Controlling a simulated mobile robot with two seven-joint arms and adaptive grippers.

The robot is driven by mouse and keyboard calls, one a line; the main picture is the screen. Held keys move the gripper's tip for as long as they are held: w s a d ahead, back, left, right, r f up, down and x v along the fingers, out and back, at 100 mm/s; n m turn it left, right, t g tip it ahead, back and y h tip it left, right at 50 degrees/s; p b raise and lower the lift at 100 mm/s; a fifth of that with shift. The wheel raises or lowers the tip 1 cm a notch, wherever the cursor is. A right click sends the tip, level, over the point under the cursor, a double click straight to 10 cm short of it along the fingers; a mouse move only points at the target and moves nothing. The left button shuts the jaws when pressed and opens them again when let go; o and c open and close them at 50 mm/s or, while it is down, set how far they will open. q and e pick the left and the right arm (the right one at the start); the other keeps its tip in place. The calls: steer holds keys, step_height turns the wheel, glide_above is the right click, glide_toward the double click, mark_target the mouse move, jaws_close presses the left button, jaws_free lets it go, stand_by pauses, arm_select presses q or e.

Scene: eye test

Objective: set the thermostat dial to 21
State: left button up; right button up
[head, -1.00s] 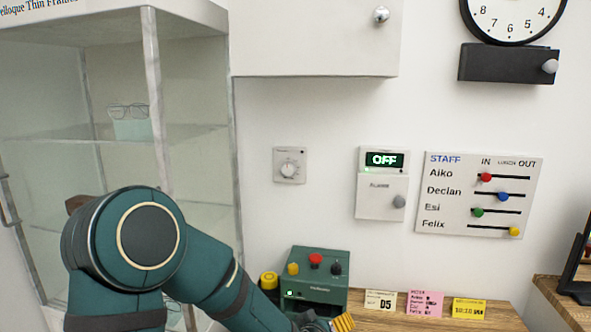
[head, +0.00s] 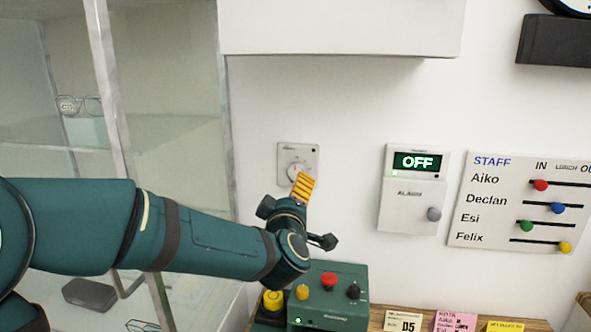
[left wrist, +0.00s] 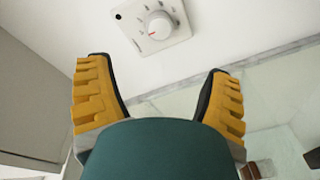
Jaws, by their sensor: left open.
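The thermostat is a small white square plate (head: 312,152) on the wall with a round dial (head: 296,168). In the left wrist view the white dial (left wrist: 160,26) shows on its plate (left wrist: 181,18) at the top, with a small red mark on its face. The numbers are too small to read. My left gripper (head: 301,188) is in front of the thermostat's lower part and a yellow finger pad hides some of it. In the left wrist view my left gripper (left wrist: 159,70) is open and empty, its fingers apart below the dial and not touching it. My right gripper is not in view.
A glass cabinet (head: 180,110) stands at the left, beside my left arm. A white wall cupboard (head: 340,28) hangs above. An alarm panel (head: 405,212) reading OFF and a staff board (head: 495,228) are to the right. A green box with knobs (head: 330,300) stands below.

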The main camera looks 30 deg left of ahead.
mark_target(295, 172)
arm_select(q)
steer(key=x, duration=1.3)
steer(key=shift+r, duration=0.1)
steer(key=c, duration=1.2)
